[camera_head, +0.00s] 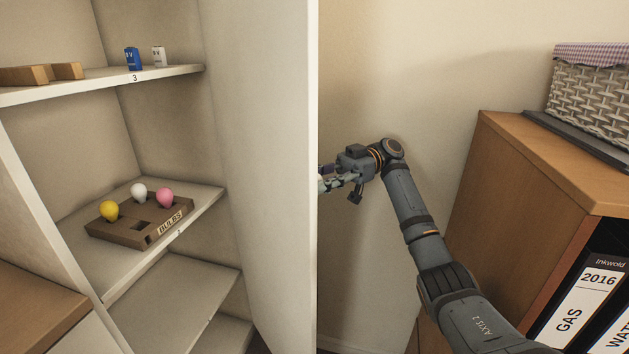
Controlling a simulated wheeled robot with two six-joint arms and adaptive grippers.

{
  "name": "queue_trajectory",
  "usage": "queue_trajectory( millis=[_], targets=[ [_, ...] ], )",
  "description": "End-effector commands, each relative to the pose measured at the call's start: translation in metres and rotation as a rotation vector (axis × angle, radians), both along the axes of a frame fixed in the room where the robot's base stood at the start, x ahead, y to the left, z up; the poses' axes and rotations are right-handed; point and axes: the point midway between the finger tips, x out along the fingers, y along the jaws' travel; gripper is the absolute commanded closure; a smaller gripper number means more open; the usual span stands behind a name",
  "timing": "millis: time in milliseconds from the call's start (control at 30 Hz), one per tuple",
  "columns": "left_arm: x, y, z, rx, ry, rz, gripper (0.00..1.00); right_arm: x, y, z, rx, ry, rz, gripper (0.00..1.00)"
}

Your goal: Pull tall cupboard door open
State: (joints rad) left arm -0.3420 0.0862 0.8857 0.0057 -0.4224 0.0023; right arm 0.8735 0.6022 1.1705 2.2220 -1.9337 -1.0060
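The tall cupboard (150,170) is on the left, with its shelves and inside in plain view. Its white door (275,150) stands swung open, and its free edge runs from top to bottom near the middle of the picture. My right gripper (326,180) is just right of that edge, on the outer side of the door. The door edge cuts off part of its fingers. I cannot tell whether it touches the door or a handle, or whether the fingers are open or shut. No handle shows. My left gripper is not in view.
Shelves hold a wooden block (40,74), a blue box (133,58), a white box (158,56) and a bulb tray (130,232) with yellow, white and pink bulbs. At right, a wooden cabinet (515,180) with binders (580,305) and a wicker basket (590,95) flanks my arm.

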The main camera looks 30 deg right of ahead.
Motion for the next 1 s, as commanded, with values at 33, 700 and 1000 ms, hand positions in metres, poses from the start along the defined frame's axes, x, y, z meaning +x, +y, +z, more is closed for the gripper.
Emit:
queue_trajectory(
  millis=[33, 700, 1000],
  targets=[
    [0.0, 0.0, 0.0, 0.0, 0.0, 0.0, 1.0, 0.0, 0.0, 0.0, 0.001, 0.0, 0.0, 0.55],
    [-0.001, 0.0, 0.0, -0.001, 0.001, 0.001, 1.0, 0.0, 0.0, 0.059, 0.003, -0.007, -0.001, 0.47],
    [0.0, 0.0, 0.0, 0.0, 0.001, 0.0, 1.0, 0.0, 0.0, 0.099, 0.003, -0.001, -0.001, 0.47]
  ],
)
